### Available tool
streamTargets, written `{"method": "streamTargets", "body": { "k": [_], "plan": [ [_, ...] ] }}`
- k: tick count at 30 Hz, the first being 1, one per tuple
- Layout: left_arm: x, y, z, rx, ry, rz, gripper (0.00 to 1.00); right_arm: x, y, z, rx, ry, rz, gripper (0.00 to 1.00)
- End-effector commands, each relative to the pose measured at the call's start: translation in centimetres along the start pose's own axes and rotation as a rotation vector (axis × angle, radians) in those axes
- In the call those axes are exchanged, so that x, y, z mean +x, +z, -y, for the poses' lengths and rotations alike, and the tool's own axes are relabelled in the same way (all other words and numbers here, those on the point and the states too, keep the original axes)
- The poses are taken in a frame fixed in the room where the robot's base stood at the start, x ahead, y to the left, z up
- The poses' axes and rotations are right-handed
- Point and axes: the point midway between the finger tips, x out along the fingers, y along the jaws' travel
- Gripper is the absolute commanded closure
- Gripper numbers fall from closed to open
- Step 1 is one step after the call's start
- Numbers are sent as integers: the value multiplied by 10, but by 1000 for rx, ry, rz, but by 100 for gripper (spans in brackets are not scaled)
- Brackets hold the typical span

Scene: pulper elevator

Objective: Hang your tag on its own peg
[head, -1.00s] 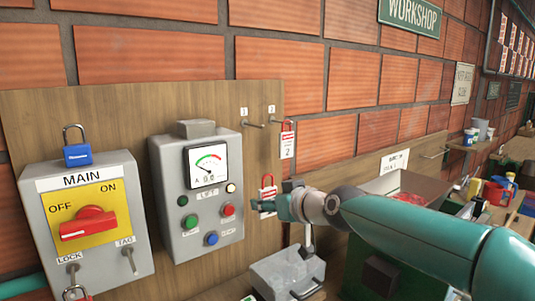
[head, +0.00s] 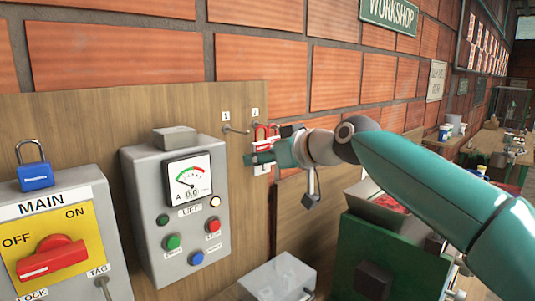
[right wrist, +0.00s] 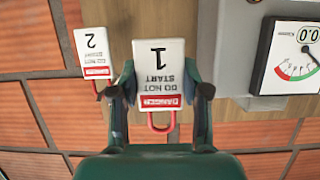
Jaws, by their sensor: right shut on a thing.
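My right gripper (head: 258,158) is shut on the white tag marked 1 (right wrist: 159,60). The tag has a red band and red loop; it appears upside down in the right wrist view, between the fingers. In the head view the gripper largely hides it, beside the second peg. The peg labelled 1 (head: 236,130) sticks out bare, left of and above the gripper. The tag marked 2 (right wrist: 93,52) hangs close by, left of the held tag in the right wrist view; in the head view it is mostly hidden. My left gripper is not in view.
A grey lift box with a meter (head: 178,205) stands left of the gripper on the wooden board (head: 70,120). Farther left is the MAIN switch box (head: 60,245) with a blue padlock (head: 35,175) on top. A green cabinet (head: 390,250) stands below my right arm.

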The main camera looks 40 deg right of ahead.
Motion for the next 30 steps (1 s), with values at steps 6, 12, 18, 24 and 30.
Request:
{"method": "streamTargets", "body": {
  "k": [6,12,18,24,30],
  "plan": [
    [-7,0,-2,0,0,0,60,14,-5,1,-1,-3,1,80],
    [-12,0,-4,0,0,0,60,25,-8,2,-1,-3,0,80],
    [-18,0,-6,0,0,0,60,37,-12,2,-1,-3,0,80],
    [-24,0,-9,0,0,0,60,49,-14,2,-1,-3,1,80],
    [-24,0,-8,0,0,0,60,60,-12,2,-1,-3,0,80]
  ]
}}
